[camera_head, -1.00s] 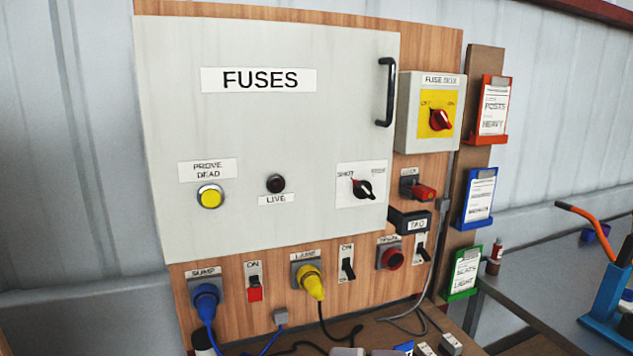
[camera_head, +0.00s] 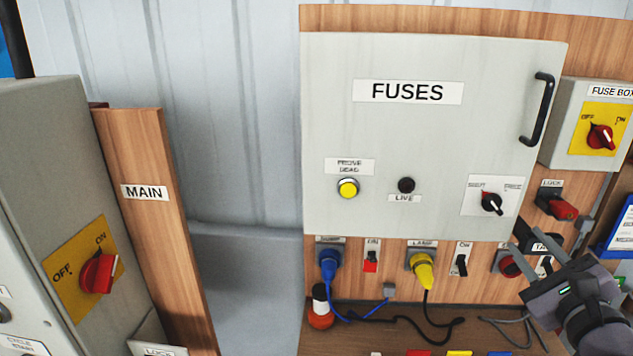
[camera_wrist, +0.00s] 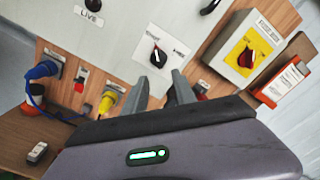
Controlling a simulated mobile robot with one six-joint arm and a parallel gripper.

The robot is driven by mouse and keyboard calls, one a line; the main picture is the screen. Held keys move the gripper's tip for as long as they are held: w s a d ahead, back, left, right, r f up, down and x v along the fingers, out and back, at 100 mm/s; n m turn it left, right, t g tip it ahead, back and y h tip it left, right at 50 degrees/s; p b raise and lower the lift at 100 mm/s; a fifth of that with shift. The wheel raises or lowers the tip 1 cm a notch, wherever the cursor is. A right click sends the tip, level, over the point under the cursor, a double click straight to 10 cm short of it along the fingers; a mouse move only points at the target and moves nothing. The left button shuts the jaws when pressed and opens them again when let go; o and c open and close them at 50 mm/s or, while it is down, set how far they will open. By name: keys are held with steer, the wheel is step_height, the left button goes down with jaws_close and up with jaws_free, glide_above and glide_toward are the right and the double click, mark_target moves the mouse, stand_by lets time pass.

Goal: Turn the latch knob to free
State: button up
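The plate reads SHUT at upper left and FREE at upper right. Which word the knob points to is too small to tell surely. The knob also shows in the wrist view (camera_wrist: 158,57), just beyond my fingertips. My gripper (camera_head: 522,241) is below and right of the knob, apart from it. In the wrist view its two fingers (camera_wrist: 162,84) are spread with nothing between them.
A black door handle (camera_head: 538,110) sticks out at the door's right edge. The fuse box (camera_head: 590,125) and a red lock piece (camera_head: 562,208) stand right of the door. Blue (camera_head: 329,262) and yellow (camera_head: 421,268) plugs with cables are below. A MAIN post (camera_head: 150,230) stands left.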

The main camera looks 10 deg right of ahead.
mark_target(498, 210)
steer(key=x, duration=1.1)
steer(key=shift+w+a+b, duration=0.1)
steer(key=shift+w+b, duration=0.2)
steer(key=shift+w, duration=0.1)
steer(key=shift+c, duration=0.4)
jaws_close()
